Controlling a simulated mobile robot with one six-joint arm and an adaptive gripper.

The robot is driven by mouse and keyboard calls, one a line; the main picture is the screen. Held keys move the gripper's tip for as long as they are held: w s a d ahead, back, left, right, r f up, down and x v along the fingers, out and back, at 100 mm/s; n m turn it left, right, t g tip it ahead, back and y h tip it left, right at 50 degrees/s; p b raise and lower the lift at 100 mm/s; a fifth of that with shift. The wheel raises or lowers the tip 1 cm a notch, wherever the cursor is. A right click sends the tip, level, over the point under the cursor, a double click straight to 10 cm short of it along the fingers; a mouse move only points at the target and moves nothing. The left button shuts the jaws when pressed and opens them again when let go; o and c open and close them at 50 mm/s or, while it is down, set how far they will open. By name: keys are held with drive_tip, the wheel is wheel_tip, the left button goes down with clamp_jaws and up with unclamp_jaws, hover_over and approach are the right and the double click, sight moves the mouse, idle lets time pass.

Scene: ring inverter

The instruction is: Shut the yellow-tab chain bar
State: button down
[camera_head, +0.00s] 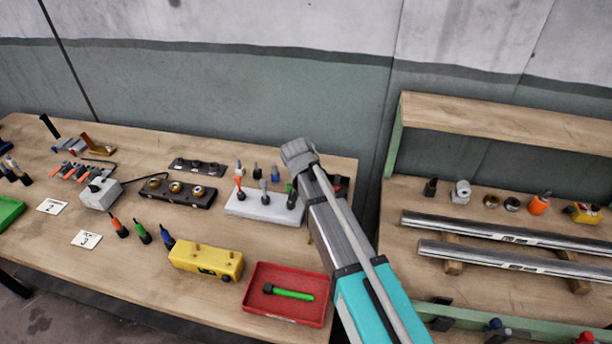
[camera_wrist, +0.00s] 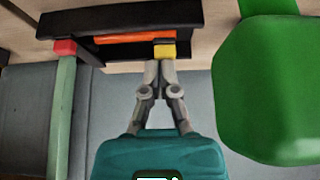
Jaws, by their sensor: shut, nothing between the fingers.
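The yellow tab (camera_wrist: 165,51) shows in the wrist view, at the right end of an orange bar (camera_wrist: 122,39) on a dark frame (camera_wrist: 205,17). A red block (camera_wrist: 65,47) sits at the frame's left end. My gripper (camera_wrist: 158,64) is shut and empty, with its fingertips just below the yellow tab in the picture. I cannot tell if they touch it. In the head view, my arm covers most of this area and hides the fingers. A dark and red piece (camera_head: 340,183) shows beside the arm at the table's right end.
A large green object (camera_wrist: 265,90) is close on the right in the wrist view; a pale green post (camera_wrist: 63,115) is on the left. In the head view, a white block with tools (camera_head: 262,207), a yellow box (camera_head: 206,260) and a red tray (camera_head: 262,304) stand left of my arm.

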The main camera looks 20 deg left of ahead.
drive_tip(key=shift+s+a+f+b, duration=0.15)
drive_tip(key=shift+s+f+b, duration=0.35)
drive_tip(key=shift+f, duration=0.1)
drive_tip(key=shift+w+r, duration=0.1)
drive_tip(key=shift+w, duration=0.1)
idle(0.4)
drive_tip(key=shift+w+a+r+p, duration=0.1)
drive_tip(key=shift+w+r+p, duration=0.15)
drive_tip(key=shift+w+p, duration=0.25)
drive_tip(key=shift+r, duration=0.2)
wheel_tip(320, 180, up, 4)
drive_tip(key=p, duration=0.4)
drive_tip(key=shift+r, duration=0.15)
drive_tip(key=s+p+v, duration=0.1)
drive_tip(key=p+v, duration=0.6)
drive_tip(key=v, duration=0.2)
drive_tip(key=shift+s+f+p, duration=0.2)
drive_tip(key=shift+f+p, duration=0.05)
drive_tip(key=shift+p, duration=0.15)
